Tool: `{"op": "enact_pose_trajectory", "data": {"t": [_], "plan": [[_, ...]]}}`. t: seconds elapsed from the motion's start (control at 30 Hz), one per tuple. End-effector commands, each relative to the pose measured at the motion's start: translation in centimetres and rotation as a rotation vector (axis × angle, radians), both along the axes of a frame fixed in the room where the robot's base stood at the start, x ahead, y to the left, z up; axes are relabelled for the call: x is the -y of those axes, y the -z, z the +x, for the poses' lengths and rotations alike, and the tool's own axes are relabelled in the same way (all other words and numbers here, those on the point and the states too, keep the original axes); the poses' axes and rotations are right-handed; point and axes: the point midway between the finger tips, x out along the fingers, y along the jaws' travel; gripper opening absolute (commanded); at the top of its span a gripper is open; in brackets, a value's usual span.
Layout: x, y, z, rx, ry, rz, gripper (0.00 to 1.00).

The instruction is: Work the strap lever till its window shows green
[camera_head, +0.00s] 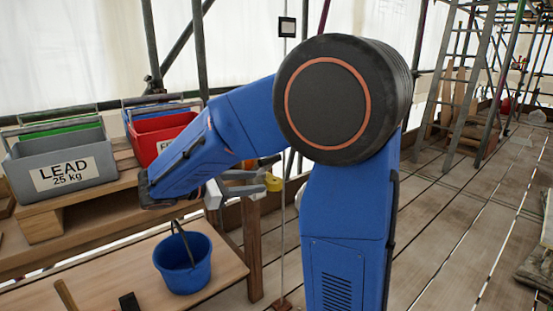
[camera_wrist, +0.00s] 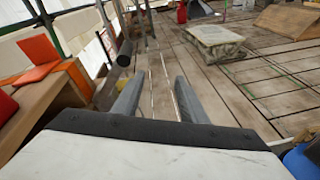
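My gripper (camera_head: 250,181) is at the end of my blue arm in the head view, beyond the bench edge. In the wrist view its two grey fingers (camera_wrist: 156,90) stand apart with only floor boards visible between them. A small yellow part (camera_head: 273,184) appears just past the fingertips in the head view; I cannot tell whether they touch. A thin pale vertical line (camera_head: 283,240), possibly the strap, runs down there, partly behind my arm. A dark cylinder (camera_wrist: 125,53) lies ahead and left of the fingers in the wrist view. I cannot make out the lever or a green window.
A grey LEAD bin (camera_head: 60,170) and a red bin (camera_head: 158,132) stand on the wooden bench at left. A blue bucket (camera_head: 183,265) sits on a lower board. Scaffold poles and a ladder (camera_head: 474,80) stand behind. The plank floor (camera_head: 450,220) at right is largely open.

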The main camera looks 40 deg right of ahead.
Motion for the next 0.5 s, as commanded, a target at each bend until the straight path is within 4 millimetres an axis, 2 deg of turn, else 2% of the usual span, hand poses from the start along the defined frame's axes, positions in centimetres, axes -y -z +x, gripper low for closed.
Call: {"op": "enact_pose_trajectory", "data": {"t": [0.03, 0.2, 0.37, 0.5], "plan": [[-0.8, -0.3, 1.4, -0.028, -0.021, -0.05, 0.39], [-2.8, -1.5, 4.5, -0.084, -0.067, -0.179, 0.39], [-3.5, -1.9, 5.5, -0.102, -0.081, -0.226, 0.39], [-2.7, -1.9, 5.6, -0.104, -0.081, -0.23, 0.39]]}}
